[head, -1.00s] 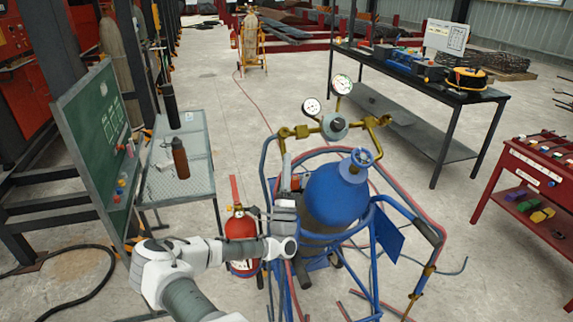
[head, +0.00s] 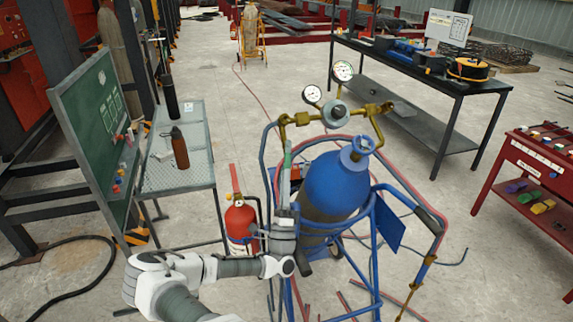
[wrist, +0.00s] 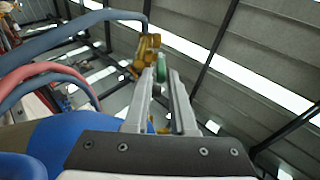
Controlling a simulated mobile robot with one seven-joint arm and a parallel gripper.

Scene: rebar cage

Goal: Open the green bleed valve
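The green bleed valve (wrist: 161,68) shows in the wrist view as a small green piece just below a brass fitting (wrist: 147,45). In the head view a bit of green (head: 287,157) shows under the left end of the brass regulator assembly (head: 335,114), above the blue cylinder's left side. My gripper (wrist: 160,76) points up at the valve, its two fingers apart, with the green piece in line with the gap between the tips. I cannot tell whether either finger touches it. In the head view my gripper (head: 287,172) is small and partly blends with the cart.
The blue cylinder (head: 337,182) stands in a blue tubular cart (head: 374,262) close right of my gripper. Red and blue hoses (wrist: 50,75) run on the left in the wrist view. A red fire extinguisher (head: 240,222) and a mesh table (head: 160,185) stand left.

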